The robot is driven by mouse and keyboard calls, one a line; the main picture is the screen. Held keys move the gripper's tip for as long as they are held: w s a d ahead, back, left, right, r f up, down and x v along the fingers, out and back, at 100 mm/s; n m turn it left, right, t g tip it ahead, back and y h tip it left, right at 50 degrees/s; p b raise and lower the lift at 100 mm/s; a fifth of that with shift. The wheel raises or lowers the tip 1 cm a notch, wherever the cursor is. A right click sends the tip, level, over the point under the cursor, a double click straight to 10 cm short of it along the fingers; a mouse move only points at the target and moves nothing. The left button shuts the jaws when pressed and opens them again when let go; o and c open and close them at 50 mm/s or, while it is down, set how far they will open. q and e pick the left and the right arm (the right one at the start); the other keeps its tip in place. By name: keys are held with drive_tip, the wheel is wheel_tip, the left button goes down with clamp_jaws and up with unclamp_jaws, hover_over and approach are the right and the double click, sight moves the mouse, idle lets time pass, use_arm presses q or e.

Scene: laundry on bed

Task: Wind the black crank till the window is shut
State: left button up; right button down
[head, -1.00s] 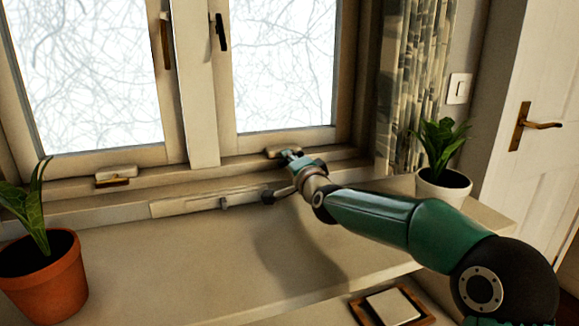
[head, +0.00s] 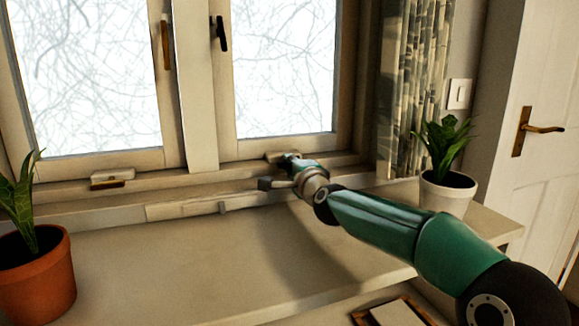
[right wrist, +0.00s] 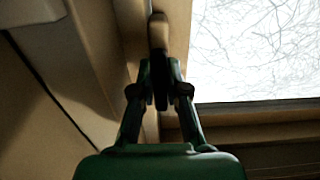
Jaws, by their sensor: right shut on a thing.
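My right gripper (head: 287,162) is at the foot of the right window sash (head: 285,143), by a small pale housing (head: 273,156) on the sill. In the right wrist view, its two fingers (right wrist: 160,82) are shut on a narrow dark part, the black crank (right wrist: 160,97). A tan, rounded piece (right wrist: 158,32) shows just beyond the fingertips. The gripper hides most of the crank in the head view. I cannot tell whether the right sash is fully shut. My left gripper is not in view.
A brass-coloured crank (head: 110,184) sits under the left sash. A potted plant (head: 35,275) stands at left and another (head: 447,190) right of my arm. A patterned curtain (head: 410,85) hangs at right. The middle of the sill board (head: 190,260) is clear.

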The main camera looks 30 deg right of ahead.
drive_tip(key=shift+f, duration=0.35)
drive_tip(key=c, duration=1.3)
unclamp_jaws()
drive_tip(key=shift+o, duration=0.7)
drive_tip(key=shift+r, duration=0.15)
drive_tip(key=shift+s+a+r, duration=0.1)
drive_tip(key=shift+s, duration=0.55)
drive_tip(key=v, duration=1)
drive_tip(key=shift+s, duration=0.35)
drive_tip(key=shift+a, duration=0.1)
